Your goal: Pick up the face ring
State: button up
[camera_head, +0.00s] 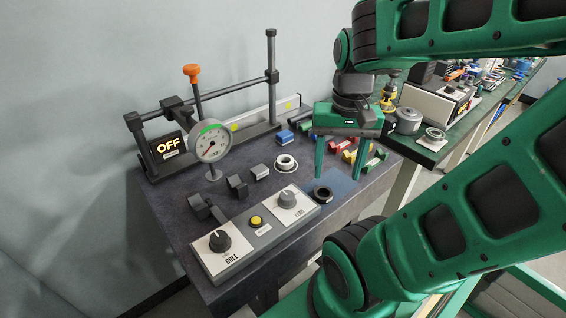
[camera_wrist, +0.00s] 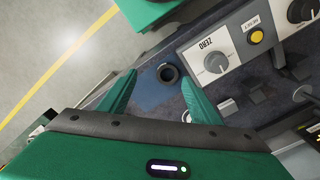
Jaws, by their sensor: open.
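A small dark ring (camera_head: 322,194), which looks like the face ring, lies flat on a blue mat (camera_head: 343,184) at the table's front right edge. In the wrist view the dark ring (camera_wrist: 168,73) shows between the fingertips, nearer the right one. My gripper (camera_head: 341,176) is open and empty, fingers pointing down, above and slightly behind the mat. It also shows in the wrist view (camera_wrist: 159,77). The fingers look apart from the ring; their exact height above it is hard to tell. A pale ring with a dark centre (camera_head: 285,163) stands behind and to the left.
A control box with knobs (camera_head: 255,232) sits just left of the dark ring. A dial gauge (camera_head: 211,142) on a stand and an OFF display (camera_head: 168,147) are at the back left. Coloured blocks (camera_head: 368,158) lie behind my gripper. Dark blocks (camera_head: 237,187) stand mid-table.

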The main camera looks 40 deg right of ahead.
jog(key=w+r+m, duration=0.2)
jog(key=w+m, duration=0.5)
jog(key=w, duration=0.4)
jog(key=m, duration=0.7)
send_over(282, 158)
jog(key=s, duration=0.1)
notch_tip(282, 158, down, 5)
jog(key=shift+s+d+f, duration=0.1)
jog(key=shift+s, duration=0.05)
jog(key=shift+s+f, duration=0.15)
jog(key=shift+f, duration=2.55)
jog(key=c, duration=1.2)
jog(key=shift+r, duration=0.1)
jog(key=shift+c, duration=0.2)
